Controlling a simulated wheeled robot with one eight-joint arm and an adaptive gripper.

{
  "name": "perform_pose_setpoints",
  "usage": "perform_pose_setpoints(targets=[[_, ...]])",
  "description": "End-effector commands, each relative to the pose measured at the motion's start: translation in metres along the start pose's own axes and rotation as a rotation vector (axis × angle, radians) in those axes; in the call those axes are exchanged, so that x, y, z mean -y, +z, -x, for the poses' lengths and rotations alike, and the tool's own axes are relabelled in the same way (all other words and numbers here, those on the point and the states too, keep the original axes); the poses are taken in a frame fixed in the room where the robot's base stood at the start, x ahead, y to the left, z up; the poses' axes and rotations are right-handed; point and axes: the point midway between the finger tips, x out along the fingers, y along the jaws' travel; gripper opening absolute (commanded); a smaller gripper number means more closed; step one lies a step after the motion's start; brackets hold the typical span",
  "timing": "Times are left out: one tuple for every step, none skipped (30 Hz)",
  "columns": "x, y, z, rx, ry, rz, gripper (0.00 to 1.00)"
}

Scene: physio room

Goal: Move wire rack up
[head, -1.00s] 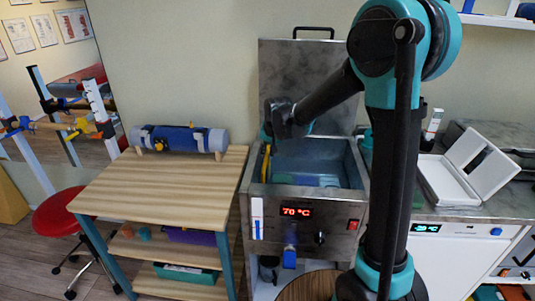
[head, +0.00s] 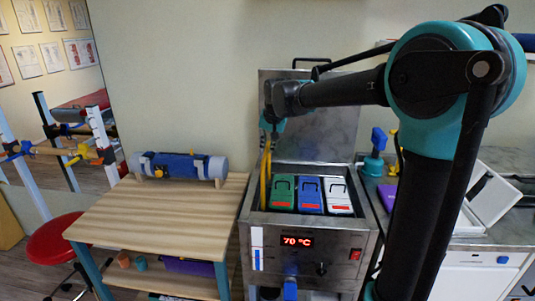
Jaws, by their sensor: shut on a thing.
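The steel tank (head: 309,226) stands open with its lid up, and its display reads 70 °C. Green (head: 283,193), blue (head: 310,196) and white (head: 339,197) packs with dark handles stand side by side near the tank's rim. The wire rack under them is mostly hidden. A yellow upright bar (head: 265,182), seemingly the rack's handle, rises at the tank's left inner side. My gripper (head: 270,146) is above it, pointing down and shut on its top. The fingertips are small and hard to make out.
A wooden table (head: 165,205) with a blue roll (head: 180,165) stands left of the tank. At the right are a counter with a white open case (head: 490,203) and a blue-handled item (head: 376,148). A red stool (head: 55,240) is far left.

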Motion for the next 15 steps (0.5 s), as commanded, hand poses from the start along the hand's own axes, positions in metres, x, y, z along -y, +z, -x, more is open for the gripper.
perform_pose_setpoints(targets=[[0.0009, -0.0023, 0.0024, -0.003, -0.001, 0.0, 0.0], [0.001, -0.0025, 0.0029, -0.003, -0.001, 0.0, 0.0], [0.0012, -0.0028, 0.0033, -0.004, -0.002, 0.0, 0.0], [0.0013, -0.003, 0.0035, -0.004, -0.002, 0.0, 0.0], [0.0013, -0.0031, 0.0036, -0.004, -0.002, 0.0, 0.0], [0.0014, -0.0032, 0.0037, -0.004, -0.002, 0.0, 0.0], [0.0015, -0.0032, 0.0037, -0.004, -0.002, 0.0, 0.0], [0.0015, -0.0033, 0.0037, -0.004, -0.002, 0.0, 0.0], [0.0016, -0.0034, 0.0037, -0.005, -0.002, 0.0, 0.0], [0.0016, -0.0034, 0.0037, -0.005, -0.003, 0.0, 0.0], [0.0017, -0.0035, 0.0037, -0.005, -0.003, 0.0, 0.0], [0.0018, -0.0036, 0.0038, -0.005, -0.003, 0.0, 0.17], [0.0019, -0.0036, 0.0038, -0.005, -0.003, 0.0, 0.21], [0.0018, -0.0035, 0.0037, -0.005, -0.003, 0.0, 0.22], [0.0017, -0.0032, 0.0035, -0.005, -0.003, 0.0, 0.22]])
